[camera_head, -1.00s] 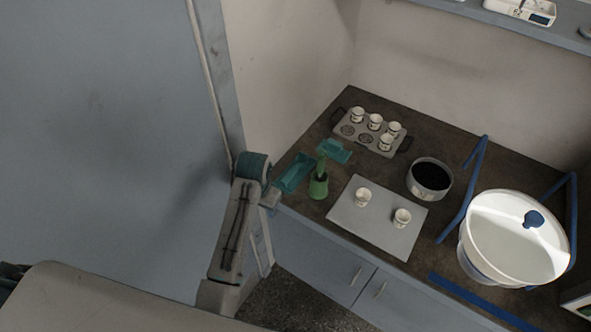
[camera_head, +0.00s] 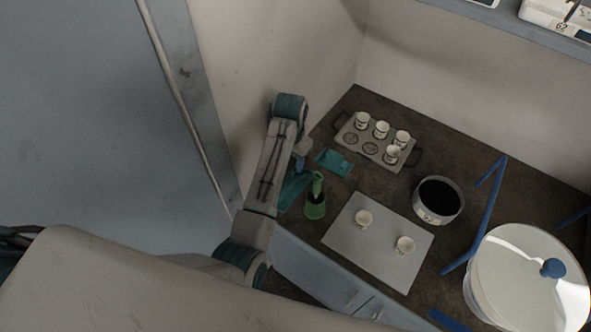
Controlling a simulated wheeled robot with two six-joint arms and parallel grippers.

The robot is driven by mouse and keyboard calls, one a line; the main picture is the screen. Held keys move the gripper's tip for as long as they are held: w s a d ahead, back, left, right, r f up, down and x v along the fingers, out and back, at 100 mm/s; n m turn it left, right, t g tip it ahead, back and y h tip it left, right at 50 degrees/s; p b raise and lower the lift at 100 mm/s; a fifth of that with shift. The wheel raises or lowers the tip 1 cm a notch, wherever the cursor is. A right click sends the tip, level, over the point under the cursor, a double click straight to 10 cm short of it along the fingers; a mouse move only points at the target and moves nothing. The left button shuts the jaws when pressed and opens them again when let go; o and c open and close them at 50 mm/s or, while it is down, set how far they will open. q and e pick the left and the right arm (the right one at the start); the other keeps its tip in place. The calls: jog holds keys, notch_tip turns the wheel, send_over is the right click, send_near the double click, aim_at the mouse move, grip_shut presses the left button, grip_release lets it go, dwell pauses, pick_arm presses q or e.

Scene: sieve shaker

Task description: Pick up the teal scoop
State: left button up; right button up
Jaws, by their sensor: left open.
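Two teal pieces lie on the dark counter. One, a small flat piece with a raised part (camera_head: 335,162), lies left of the cup rack. The other, a longer tray-like piece (camera_head: 293,190), is partly hidden by my left arm. I cannot tell surely which is the scoop. My left gripper (camera_head: 301,152) is open, small in view and partly hidden by its own arm. It is over the counter's left end, just left of the flat teal piece and above the longer one. I see nothing held in it. My right gripper is out of view.
A green bottle-like holder (camera_head: 315,207) stands close to the teal pieces. A rack (camera_head: 377,148) holds several white cups. A grey plate (camera_head: 378,262) bears two cups. A wall is left.

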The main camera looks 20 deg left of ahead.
aim_at(290, 183)
pick_arm(q)
jog(key=f, duration=0.2)
jog(key=f+p, duration=0.1)
jog(key=f, duration=0.1)
jog(key=shift+s+f, duration=0.2)
jog(key=shift+f, duration=0.1)
jog(key=f+p, duration=0.2)
jog(key=f, duration=0.1)
jog(key=f+p, duration=0.1)
jog(key=shift+s+a+f, duration=0.1)
jog(key=shift+s+f, duration=0.25)
jog(key=shift+f, duration=0.05)
jog(key=shift+s+f, duration=0.1)
jog(key=shift+f, duration=0.35)
jog(key=c, duration=1)
grip_shut()
